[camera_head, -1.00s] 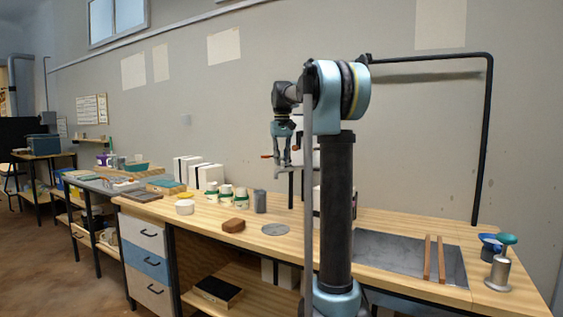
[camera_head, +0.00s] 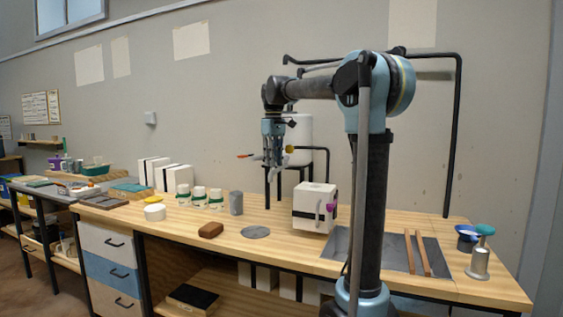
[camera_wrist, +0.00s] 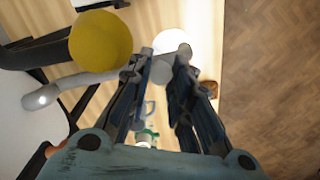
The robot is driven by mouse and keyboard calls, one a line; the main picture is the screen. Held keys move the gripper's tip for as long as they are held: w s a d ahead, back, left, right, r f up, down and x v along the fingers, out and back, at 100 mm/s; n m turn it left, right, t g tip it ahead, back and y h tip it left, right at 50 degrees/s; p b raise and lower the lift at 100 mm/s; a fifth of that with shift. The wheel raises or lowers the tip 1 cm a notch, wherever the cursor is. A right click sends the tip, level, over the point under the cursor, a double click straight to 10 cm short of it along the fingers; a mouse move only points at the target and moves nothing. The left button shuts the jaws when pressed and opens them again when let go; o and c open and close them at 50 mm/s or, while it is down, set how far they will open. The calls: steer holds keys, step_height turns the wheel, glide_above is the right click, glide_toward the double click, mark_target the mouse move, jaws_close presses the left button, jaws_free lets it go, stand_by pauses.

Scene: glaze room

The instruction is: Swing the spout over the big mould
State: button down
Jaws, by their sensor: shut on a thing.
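The big mould (camera_head: 310,207), a white block with a dark strap and a purple knob, stands on the bench right of centre. The white tank (camera_head: 298,138) stands behind my arm on dark legs. My gripper (camera_head: 272,162) is above the bench, in front of the tank, left of the mould and higher. In the wrist view its fingers (camera_wrist: 168,72) are closed around the grey spout (camera_wrist: 68,87), which runs in from the left. A yellow ball knob (camera_wrist: 100,41) covers part of the spout.
A grey disc (camera_head: 255,232) and brown block (camera_head: 211,230) lie left of the mould. A grey cylinder (camera_head: 236,203) and several white jars stand further left. Two wooden strips (camera_head: 417,252) lie on a grey slab at right. A bent black pipe (camera_head: 459,130) rises at right.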

steer(key=shift+d+r, duration=0.1)
steer(key=shift+d, duration=0.1)
steer(key=c, duration=1.4)
jaws_free()
steer(key=shift+w, duration=0.1)
